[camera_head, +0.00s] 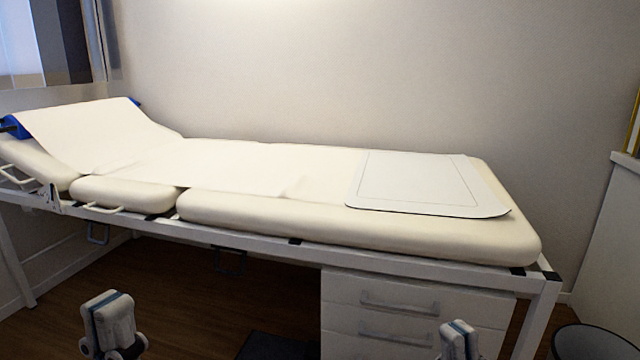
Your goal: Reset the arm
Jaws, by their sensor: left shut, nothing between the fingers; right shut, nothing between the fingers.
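My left gripper (108,316) shows at the bottom left, with its fingers shut and nothing between them. My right gripper (459,338) shows at the bottom, right of the middle, also shut and empty; its lower part is cut off by the picture's edge. Both grippers are in front of the examination bed and lower than its top, apart from it in the picture. The right one shows in front of the white drawer unit. My arms behind the grippers are mostly out of view.
A cream examination bed (350,222) with a raised left end spans the view. A white mat (415,183) lies on its right part. A white drawer unit (345,290) stands beneath. A dark round bin (592,343) is at the bottom right, near a white cabinet (612,240).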

